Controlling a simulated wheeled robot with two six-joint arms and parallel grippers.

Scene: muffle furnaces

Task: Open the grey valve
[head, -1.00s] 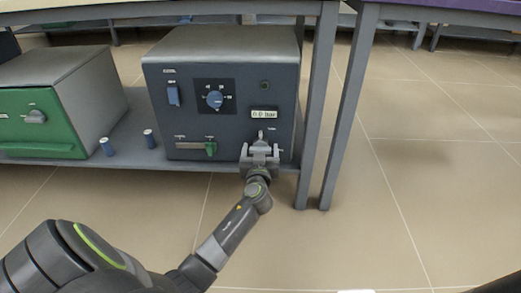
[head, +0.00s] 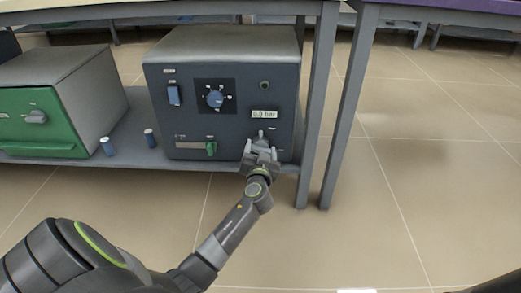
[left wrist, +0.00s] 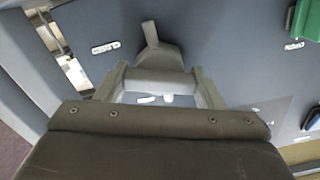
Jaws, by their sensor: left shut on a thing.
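The grey valve (head: 261,134) is at the lower right of the dark blue-grey furnace's front, below a small display (head: 264,114). My left gripper (head: 261,151) is at the valve, shut on it and turned at a tilt. In the left wrist view the grey valve (left wrist: 153,52) shows between the two fingers of my left gripper (left wrist: 160,76), with its lever pointing up in the picture. The base of the valve is partly hidden. My right gripper is not in view.
The furnace (head: 225,60) stands on a low shelf beside a table leg (head: 316,110). A green switch (head: 211,148) and a blue dial (head: 215,99) are on its front. A green furnace (head: 40,120) and two small blue cylinders (head: 107,146) are to the left. Floor in front is clear.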

